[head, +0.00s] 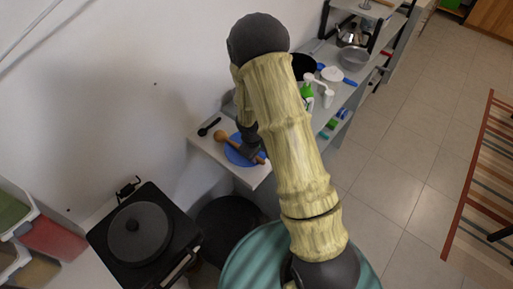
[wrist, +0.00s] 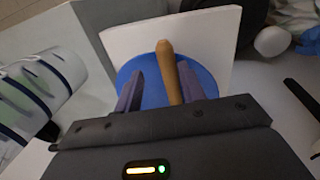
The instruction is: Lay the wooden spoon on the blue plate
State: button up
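The wooden spoon (head: 221,136) lies across the blue plate (head: 232,156) on the white counter in the head view. Its round head is at the plate's left edge and its handle runs to the lower right. My gripper (head: 250,150) is right over the plate and hides the middle of the spoon. In the wrist view my gripper (wrist: 159,88) is open. The spoon's handle (wrist: 167,68) stands between the spread fingers, closer to the right one, with a gap to the left one. The handle's end reaches past the rim of the blue plate (wrist: 150,68).
A black utensil (head: 209,127) lies left of the plate. A black hot plate (head: 138,232) is at the lower left. Shelves (head: 345,95) with bottles, a pan and a kettle (head: 351,36) stand at the right. The counter (head: 206,146) is small.

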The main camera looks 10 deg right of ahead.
jog(key=shift+f, duration=0.2)
notch_tip(320, 180, up, 17)
jog(key=s+a+b, duration=0.1)
jog(key=a, duration=0.1)
jog(key=shift+s+a, duration=0.35)
jog(key=shift+a, duration=0.05)
jog(key=shift+r, duration=0.15)
jog(key=s+d+r+m+y, duration=0.1)
jog(key=s+m, duration=0.2)
jog(key=s, duration=0.3)
jog(key=s+d+r+m+t, duration=0.1)
jog(key=s+d+r+m, duration=0.1)
jog(key=s+m, duration=0.2)
jog(key=s, duration=0.3)
jog(key=shift+d+r+m+y, duration=0.25)
jog(key=shift+m+y, duration=0.05)
jog(key=shift+y, duration=0.1)
